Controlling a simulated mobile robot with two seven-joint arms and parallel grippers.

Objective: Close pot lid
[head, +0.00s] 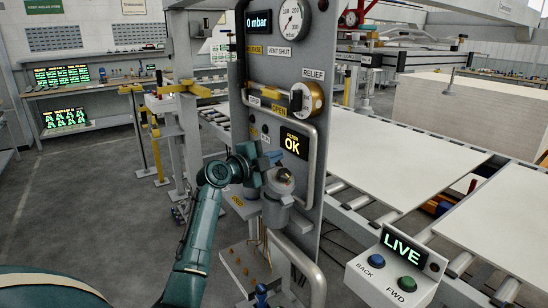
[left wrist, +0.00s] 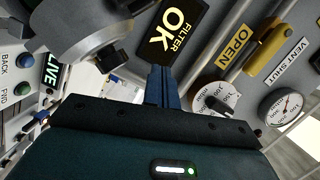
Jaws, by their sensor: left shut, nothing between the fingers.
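The grey filter pot (head: 275,212) is fixed upright on the front of the grey panel, below the lit FILTER OK display (head: 295,143). A round grey top with a dark centre (head: 284,178) shows at its upper end; I cannot tell whether this is the lid or the open mouth. My left gripper (head: 274,156) is just above and left of the pot's top, in front of the panel. Its blue fingers (left wrist: 162,75) are together and empty in the left wrist view, pointing toward the display. Contact with the pot cannot be made out. My right gripper is not in view.
The panel carries a yellow OPEN lever (left wrist: 267,50), a relief knob (head: 308,98), a vacuum gauge (head: 292,20) and a bent grey pipe (head: 314,165). A control box with LIVE display (head: 402,248) stands right. A roller conveyor with white sheets (head: 375,150) lies behind.

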